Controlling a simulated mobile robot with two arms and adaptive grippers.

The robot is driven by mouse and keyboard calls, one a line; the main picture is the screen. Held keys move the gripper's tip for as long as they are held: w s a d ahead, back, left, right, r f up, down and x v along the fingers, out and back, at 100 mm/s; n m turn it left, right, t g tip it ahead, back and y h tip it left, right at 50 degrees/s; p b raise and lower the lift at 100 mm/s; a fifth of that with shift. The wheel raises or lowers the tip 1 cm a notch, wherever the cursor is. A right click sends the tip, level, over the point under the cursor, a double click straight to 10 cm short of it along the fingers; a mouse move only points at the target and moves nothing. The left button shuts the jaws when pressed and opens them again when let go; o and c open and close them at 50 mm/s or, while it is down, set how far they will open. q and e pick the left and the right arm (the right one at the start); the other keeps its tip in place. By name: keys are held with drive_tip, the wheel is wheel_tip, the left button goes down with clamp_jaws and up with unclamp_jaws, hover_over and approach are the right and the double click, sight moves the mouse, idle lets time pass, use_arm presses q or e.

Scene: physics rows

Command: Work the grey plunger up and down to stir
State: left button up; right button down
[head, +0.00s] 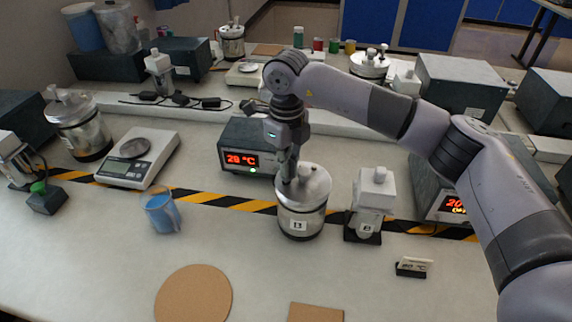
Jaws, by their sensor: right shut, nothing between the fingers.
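A small grey knob (309,170) sticks up from the lid. My right gripper (288,178) points down at the left part of this lid, with its fingers shut and nothing between them. The fingers overlap the lid in the picture, and I cannot tell whether they touch it. I cannot clearly make out the grey plunger; the fingers may hide it. My left gripper is not in view.
A temperature box (248,148) stands just behind the vessel, and a white-topped device (372,195) close to its right. A blue-filled jug (160,212) and a scale (137,158) are to the left. A round cork mat (194,294) lies in front. The front bench is mostly clear.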

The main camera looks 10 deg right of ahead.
drive_tip(key=shift+r+p, duration=1.05)
drive_tip(key=shift+r, duration=0.85)
drive_tip(key=shift+f, duration=0.1)
drive_tip(key=shift+f+b, duration=1.65)
drive_tip(key=shift+f, duration=0.4)
drive_tip(key=shift+r+p, duration=1.05)
drive_tip(key=shift+r, duration=1.05)
drive_tip(key=shift+r+p, duration=1.35)
drive_tip(key=shift+r, duration=1.15)
